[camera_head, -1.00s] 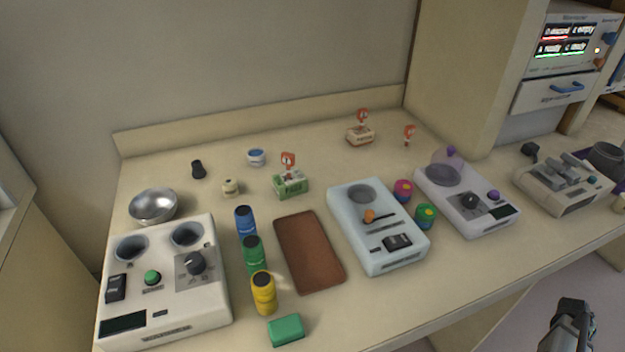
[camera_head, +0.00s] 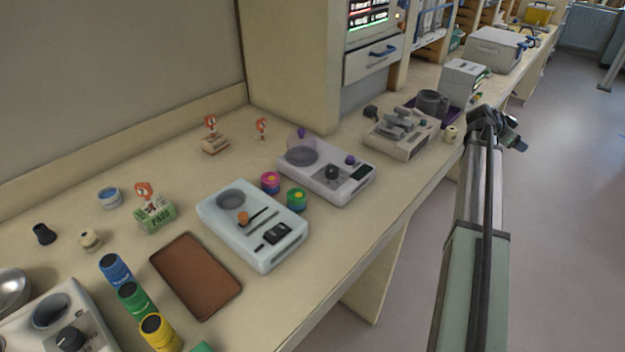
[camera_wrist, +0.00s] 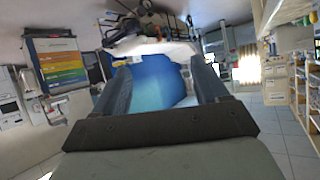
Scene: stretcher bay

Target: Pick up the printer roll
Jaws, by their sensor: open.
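No thing is clearly labelled as a printer roll. A small cream cylinder (camera_head: 450,133), which may be the roll, stands near the counter's front edge, right of a beige device (camera_head: 402,133). Another small cream cylinder (camera_head: 90,239) stands at the left of the counter, beside a black knob-like piece (camera_head: 44,234). My arm rises at the right of the head view, off the counter's front edge. In the wrist view my gripper (camera_wrist: 158,75) is open. A blue surface shows beyond its fingers; nothing is visibly held. Neither cylinder can be made out in the wrist view.
On the counter are a pale blue device (camera_head: 265,255), a white device (camera_head: 335,185), a brown mat (camera_head: 195,277) and several coloured jars. A dark mug (camera_head: 432,103) stands behind the right-hand cream cylinder. The floor right of the counter is open.

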